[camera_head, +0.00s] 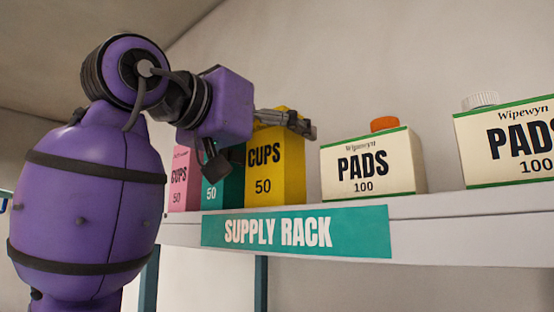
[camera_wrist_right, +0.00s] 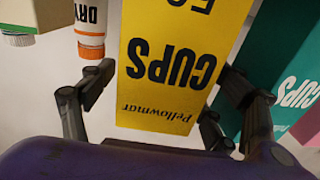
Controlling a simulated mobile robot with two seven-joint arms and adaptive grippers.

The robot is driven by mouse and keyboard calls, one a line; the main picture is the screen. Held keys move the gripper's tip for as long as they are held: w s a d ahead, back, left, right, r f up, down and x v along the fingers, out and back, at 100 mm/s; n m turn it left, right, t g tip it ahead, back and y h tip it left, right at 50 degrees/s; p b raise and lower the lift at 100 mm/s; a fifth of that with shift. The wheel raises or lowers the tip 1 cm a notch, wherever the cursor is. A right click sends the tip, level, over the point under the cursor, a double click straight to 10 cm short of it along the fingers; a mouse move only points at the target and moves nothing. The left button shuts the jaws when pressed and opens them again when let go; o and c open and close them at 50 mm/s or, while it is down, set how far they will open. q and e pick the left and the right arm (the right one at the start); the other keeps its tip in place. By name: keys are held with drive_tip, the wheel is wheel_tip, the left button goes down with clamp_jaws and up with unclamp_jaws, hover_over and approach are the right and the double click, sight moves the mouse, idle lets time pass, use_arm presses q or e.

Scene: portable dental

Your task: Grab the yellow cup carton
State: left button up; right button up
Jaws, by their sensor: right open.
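The yellow cup carton (camera_head: 275,170) stands upright on the supply rack shelf, marked CUPS 50. My right gripper (camera_head: 290,123) is at its top in the head view, partly covering its upper end. In the right wrist view the yellow carton (camera_wrist_right: 170,65) appears upside down between the spread fingers of my right gripper (camera_wrist_right: 168,82). The fingers are open, one on each side, with no clear sign of closing on it. My left gripper is not in view.
A teal carton (camera_head: 222,185) and a pink CUPS carton (camera_head: 182,178) stand left of the yellow one. Cream PADS cartons (camera_head: 370,165) stand to the right, with a gap between. An orange-capped bottle (camera_wrist_right: 90,35) shows in the wrist view. The white shelf edge (camera_head: 450,228) runs below.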

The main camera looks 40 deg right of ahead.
drive_tip(key=shift+a, duration=0.2)
drive_tip(key=c, duration=1.3)
drive_tip(key=shift+d, duration=0.1)
